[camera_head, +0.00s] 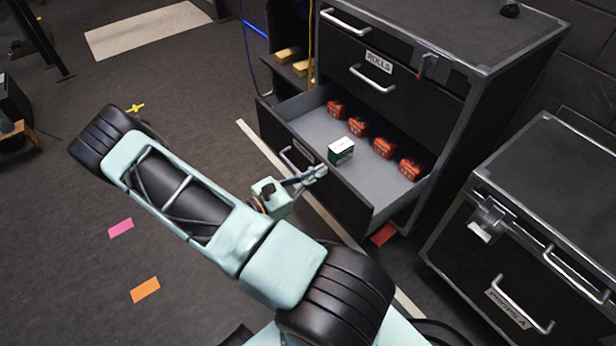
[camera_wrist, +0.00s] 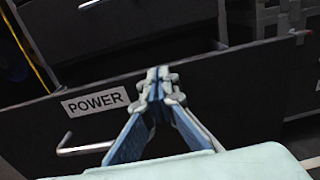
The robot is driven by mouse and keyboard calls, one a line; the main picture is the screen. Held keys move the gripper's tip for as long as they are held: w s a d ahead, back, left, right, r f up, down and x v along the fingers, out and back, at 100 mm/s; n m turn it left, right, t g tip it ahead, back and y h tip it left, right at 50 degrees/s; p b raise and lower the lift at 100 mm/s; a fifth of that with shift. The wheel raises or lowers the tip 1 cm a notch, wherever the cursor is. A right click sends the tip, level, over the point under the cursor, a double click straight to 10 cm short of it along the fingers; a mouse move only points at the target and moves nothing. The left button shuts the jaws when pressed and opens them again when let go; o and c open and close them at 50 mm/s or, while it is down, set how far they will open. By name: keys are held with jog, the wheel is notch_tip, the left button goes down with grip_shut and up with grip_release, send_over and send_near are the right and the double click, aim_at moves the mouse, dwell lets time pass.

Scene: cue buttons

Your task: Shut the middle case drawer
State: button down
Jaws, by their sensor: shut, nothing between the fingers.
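A black case (camera_head: 480,105) at the top right has one drawer pulled open, below the drawer labelled ROLLS. The open drawer's dark front (camera_head: 335,195) carries a metal handle and, in the wrist view, a white POWER label (camera_wrist: 95,100). Several red-orange items and a green-and-white box (camera_head: 340,151) lie inside it. My gripper (camera_head: 318,173) is shut and empty at the outer side of this front. In the wrist view my fingertips (camera_wrist: 158,76) overlap the front's upper part, right of the label and handle (camera_wrist: 85,148). I cannot tell whether they touch it.
The ROLLS drawer (camera_head: 405,93) above is closed. A second black case (camera_head: 565,190) with latches and handles stands at the right. Dark floor (camera_head: 70,255) with coloured tape marks is open at the left. A pale line (camera_head: 262,147) runs past the drawer.

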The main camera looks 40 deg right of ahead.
jog(key=s+d+p, duration=0.1)
jog(key=d, duration=2.5)
jog(key=shift+s+d, duration=0.25)
jog(key=shift+d, duration=0.1)
jog(key=shift+r, duration=0.15)
jog(key=shift+a, duration=0.1)
